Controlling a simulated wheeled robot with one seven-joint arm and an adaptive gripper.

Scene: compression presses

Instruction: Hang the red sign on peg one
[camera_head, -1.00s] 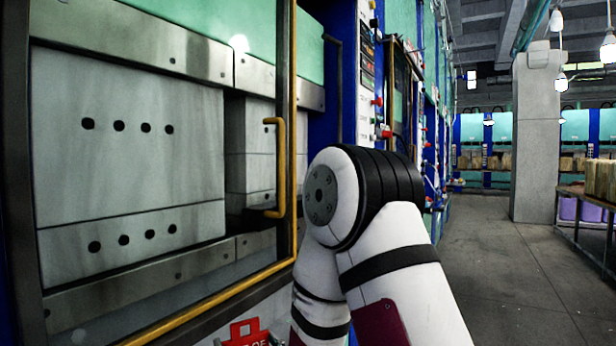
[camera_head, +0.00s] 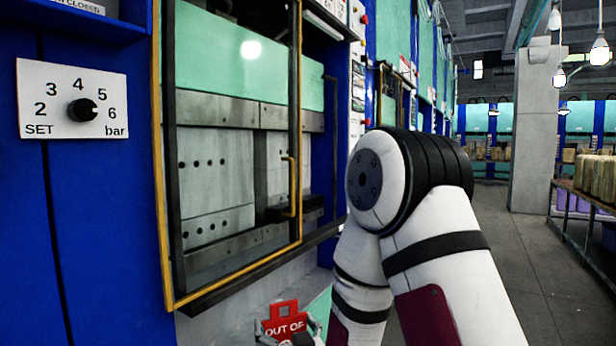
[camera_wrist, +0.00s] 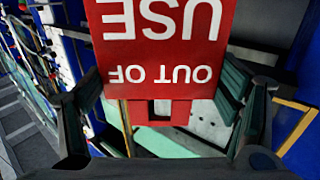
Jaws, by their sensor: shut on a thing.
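The red sign (camera_head: 284,325) shows at the bottom of the head view, with white lettering "OUT OF" readable and its lower part cut off. In the wrist view the red sign (camera_wrist: 160,48) appears upside down, reading "OUT OF USE", with a small square opening in its handle end. My gripper (camera_wrist: 162,88) is shut on the sign, with one finger at each side of it. In the head view only parts of my gripper (camera_head: 290,338) show around the sign, low in front of the press. I cannot make out peg one in either view.
A press (camera_head: 215,180) with a yellow-edged frame and yellow handle (camera_head: 290,187) stands ahead. A pressure dial panel (camera_head: 73,100) is on the blue cabinet at left. An open aisle (camera_head: 500,270) runs at right, beside a grey pillar (camera_head: 537,130) and a loaded rack (camera_head: 590,195).

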